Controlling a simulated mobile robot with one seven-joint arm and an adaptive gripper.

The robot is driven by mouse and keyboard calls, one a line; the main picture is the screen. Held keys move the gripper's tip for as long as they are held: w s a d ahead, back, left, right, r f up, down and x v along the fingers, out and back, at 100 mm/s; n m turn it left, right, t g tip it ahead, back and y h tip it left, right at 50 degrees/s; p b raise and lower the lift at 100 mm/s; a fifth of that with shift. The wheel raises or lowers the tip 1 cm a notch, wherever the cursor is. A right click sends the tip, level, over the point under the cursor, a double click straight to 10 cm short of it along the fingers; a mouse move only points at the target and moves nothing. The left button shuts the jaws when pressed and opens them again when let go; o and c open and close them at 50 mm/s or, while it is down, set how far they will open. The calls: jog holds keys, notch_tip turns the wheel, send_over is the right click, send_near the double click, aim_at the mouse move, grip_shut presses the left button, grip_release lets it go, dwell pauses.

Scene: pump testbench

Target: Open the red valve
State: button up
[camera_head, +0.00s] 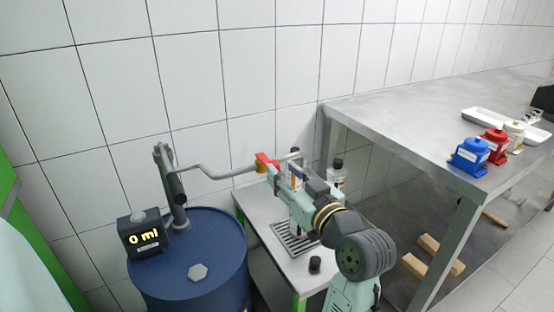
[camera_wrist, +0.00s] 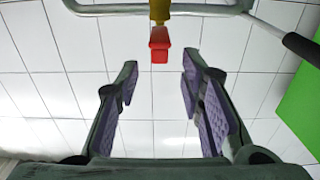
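The red valve handle (camera_head: 265,160) sits on a brass valve body (camera_head: 258,168) in the grey pipe (camera_head: 220,172) that runs from the drum pump. In the wrist view the red handle (camera_wrist: 159,45) hangs from the brass body (camera_wrist: 159,10), at the top centre, beyond the fingertips. My gripper (camera_wrist: 154,85) is open, with its two purple-padded fingers wide apart and nothing between them. In the head view my gripper is beside the valve, just right of the red handle, and its fingers are partly hidden by the arm.
A blue drum (camera_head: 195,265) carries a hand pump and a display (camera_head: 143,236) reading 0 ml. A small table (camera_head: 262,205) with a drain grate and bottles stands below the pipe. A steel bench (camera_head: 420,120) at right holds blue, red and cream containers. The tiled wall is close behind.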

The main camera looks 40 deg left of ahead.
aim_at(277, 165)
jog(key=p+x, duration=0.1)
jog(key=x, duration=0.4)
jog(key=shift+w+a, duration=0.1)
jog(key=shift+a, duration=0.05)
jog(key=shift+c, duration=0.5)
grip_shut()
